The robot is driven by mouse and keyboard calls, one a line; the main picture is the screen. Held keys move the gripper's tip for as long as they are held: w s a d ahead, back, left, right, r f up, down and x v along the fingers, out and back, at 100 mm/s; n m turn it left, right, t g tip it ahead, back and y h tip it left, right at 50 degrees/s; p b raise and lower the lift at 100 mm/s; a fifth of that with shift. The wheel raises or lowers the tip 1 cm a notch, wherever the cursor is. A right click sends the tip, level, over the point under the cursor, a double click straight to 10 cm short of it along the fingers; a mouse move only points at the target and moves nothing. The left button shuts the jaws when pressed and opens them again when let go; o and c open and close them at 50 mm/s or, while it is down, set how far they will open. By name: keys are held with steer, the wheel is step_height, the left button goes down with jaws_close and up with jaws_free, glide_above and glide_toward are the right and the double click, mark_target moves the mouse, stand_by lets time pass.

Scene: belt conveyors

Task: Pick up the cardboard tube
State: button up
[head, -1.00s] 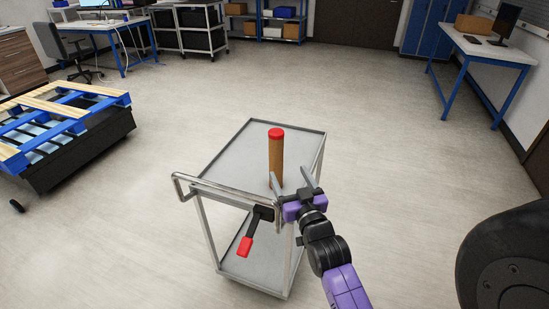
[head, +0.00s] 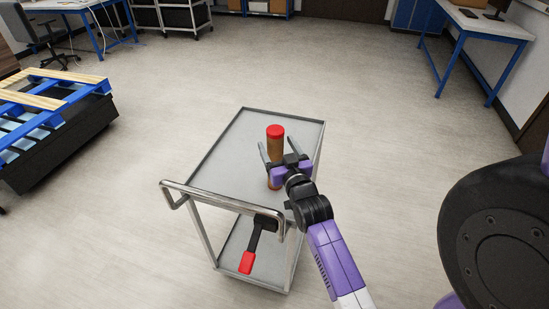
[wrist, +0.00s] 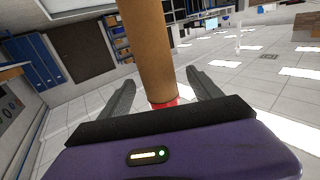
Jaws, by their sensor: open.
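The cardboard tube (head: 274,146) is brown with a red cap and stands upright on the top shelf of a grey metal cart (head: 228,152). My gripper (head: 282,145) is open at the tube, and its body hides part of the tube's lower half in the head view. In the wrist view the tube (wrist: 150,50) shows between the two spread fingers of my gripper (wrist: 165,90), with its red cap (wrist: 163,103) toward the palm. The fingers appear apart from the tube on both sides.
A black and red tool (head: 253,244) shows at the cart's front, below the push handle (head: 225,198). A blue and wooden pallet (head: 50,98) is on the left. A white table with blue legs (head: 480,25) stands at the back right. The floor around the cart is clear.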

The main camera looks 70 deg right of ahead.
steer(key=p+x, duration=0.1)
steer(key=x, duration=0.4)
steer(key=shift+w+d+f+p, duration=0.1)
steer(key=shift+d+f+p, duration=0.05)
steer(key=shift+d+p, duration=0.15)
steer(key=shift+c, duration=0.4)
jaws_close()
